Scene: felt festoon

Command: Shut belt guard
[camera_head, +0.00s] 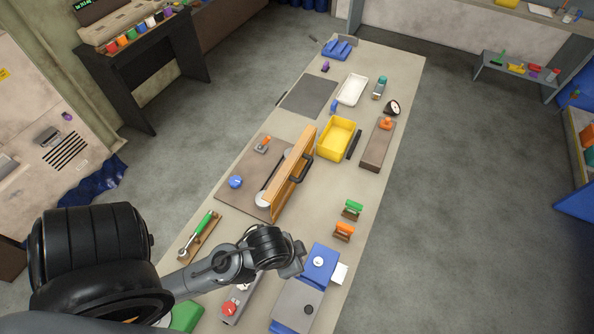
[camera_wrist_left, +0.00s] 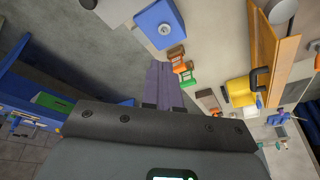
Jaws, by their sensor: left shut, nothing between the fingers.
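The belt guard (camera_head: 287,178) is a long orange-yellow panel with a black bar handle (camera_head: 295,168) on its right face. It stands upright on a brown board (camera_head: 240,195) in the middle of the bench. A dark belt and pale pulleys (camera_head: 262,200) show at its left side. The wrist view shows the guard (camera_wrist_left: 262,42) at the upper right. My left gripper (camera_head: 299,262) is over the near part of the bench, well apart from the guard. Its fingers (camera_wrist_left: 163,72) are together and empty. My right gripper is in neither view.
A blue box (camera_head: 318,264) and grey block (camera_head: 297,302) lie beside my left gripper. Green (camera_head: 353,207) and orange (camera_head: 344,230) handled pieces sit between it and the guard's right side. A yellow bin (camera_head: 336,139) stands beyond the guard. A green-handled tool (camera_head: 205,225) lies left.

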